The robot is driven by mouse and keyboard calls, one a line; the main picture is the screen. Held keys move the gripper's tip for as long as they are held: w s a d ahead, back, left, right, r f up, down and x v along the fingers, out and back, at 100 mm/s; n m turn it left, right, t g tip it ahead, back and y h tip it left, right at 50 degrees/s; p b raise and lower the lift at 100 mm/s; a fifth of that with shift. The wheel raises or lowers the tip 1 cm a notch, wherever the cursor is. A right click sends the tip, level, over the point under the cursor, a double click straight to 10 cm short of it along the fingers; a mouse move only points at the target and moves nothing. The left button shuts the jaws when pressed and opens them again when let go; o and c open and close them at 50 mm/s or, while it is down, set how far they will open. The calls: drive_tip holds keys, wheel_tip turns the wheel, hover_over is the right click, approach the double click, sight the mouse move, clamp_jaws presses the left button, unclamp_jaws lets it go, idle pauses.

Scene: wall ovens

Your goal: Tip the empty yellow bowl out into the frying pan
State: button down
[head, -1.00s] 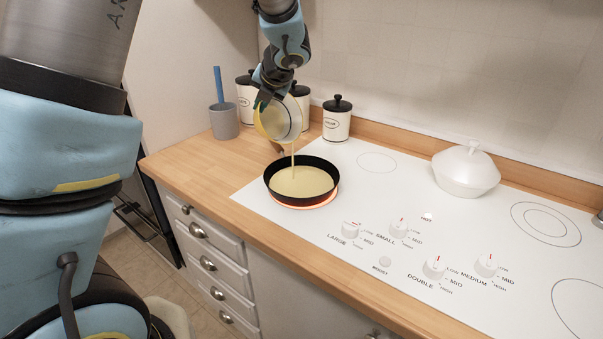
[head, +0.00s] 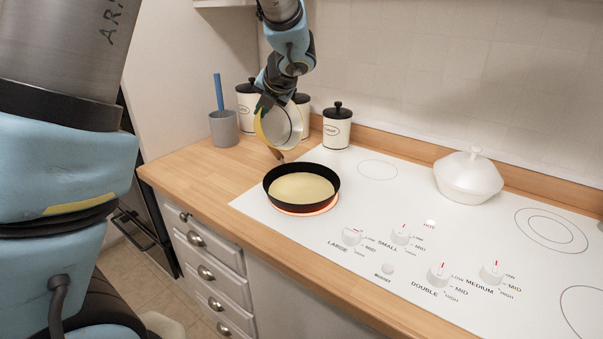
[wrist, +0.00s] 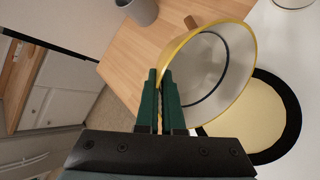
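The yellow bowl (head: 281,126) is tilted on its side above the counter, just behind and left of the frying pan. Its white inside looks empty in the wrist view (wrist: 222,72), and no stream falls from it. My gripper (wrist: 160,82) is shut on the bowl's yellow rim; in the head view it shows as dark fingers (head: 264,104) at the rim. The black frying pan (head: 334,191) sits on a glowing red burner. Pale yellow batter (head: 302,187) covers its floor. In the wrist view the pan (wrist: 292,120) is partly hidden behind the bowl.
Lidded white canisters (head: 337,127) and a grey cup with a blue handle (head: 223,128) stand behind the bowl. A white lidded pot (head: 468,176) is on the cooktop (head: 400,190) at right. Knobs line its front. The wooden counter (head: 190,160) is clear at left.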

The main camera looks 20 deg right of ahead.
drive_tip(key=p, duration=0.2)
drive_tip(key=shift+w+a+r+g+p, duration=0.3)
drive_tip(key=shift+w+g+p, duration=0.05)
drive_tip(key=shift+g+p, duration=0.05)
drive_tip(key=shift+w+a+f+g+h+p, duration=0.2)
drive_tip(key=shift+w+f+g+p, duration=0.15)
drive_tip(key=shift+f, duration=0.2)
drive_tip(key=shift+w+a+f+g+h+p, duration=0.2)
drive_tip(key=shift+w+f+g, duration=0.1)
drive_tip(key=shift+f+g, duration=0.2)
drive_tip(key=shift+d+f, duration=0.15)
drive_tip(key=shift+d, duration=0.05)
drive_tip(key=shift+a, duration=0.1)
drive_tip(key=w+a+f+n+g+h, duration=0.1)
drive_tip(key=w+a+f+g+h, duration=0.3)
drive_tip(key=w+f+g, duration=0.5)
drive_tip(key=shift+f, duration=0.45)
drive_tip(key=shift+r, duration=2.95)
